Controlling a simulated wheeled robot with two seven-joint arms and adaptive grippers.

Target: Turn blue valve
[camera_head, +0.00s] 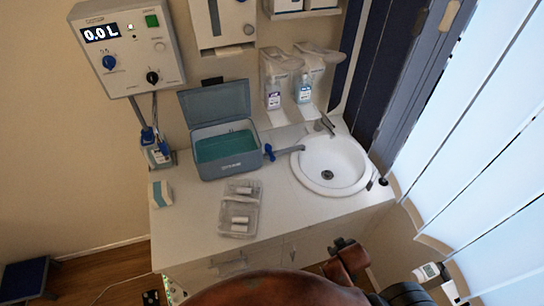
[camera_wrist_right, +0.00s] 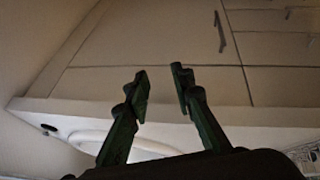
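A small blue valve handle (camera_head: 269,152) sits on a grey pipe between the grey-blue box and the sink, above the counter. A round blue knob (camera_head: 109,62) is on the wall-mounted device (camera_head: 140,78), whose display reads 0.0 L. My right gripper (camera_wrist_right: 161,78) shows in the right wrist view with its two dark green fingers apart and nothing between them. Pale cabinet fronts and a counter edge lie beyond it. No blue valve shows in that view. I cannot clearly make out either gripper in the head view.
The white counter (camera_head: 185,228) holds an open grey-blue box (camera_head: 223,161), a clear tray (camera_head: 240,207), a small white-and-blue block (camera_head: 160,193) and a round sink (camera_head: 331,165). Soap dispensers (camera_head: 274,88) hang behind. Blinds (camera_head: 490,130) stand at the right. A brown rounded shape (camera_head: 275,288) fills the bottom.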

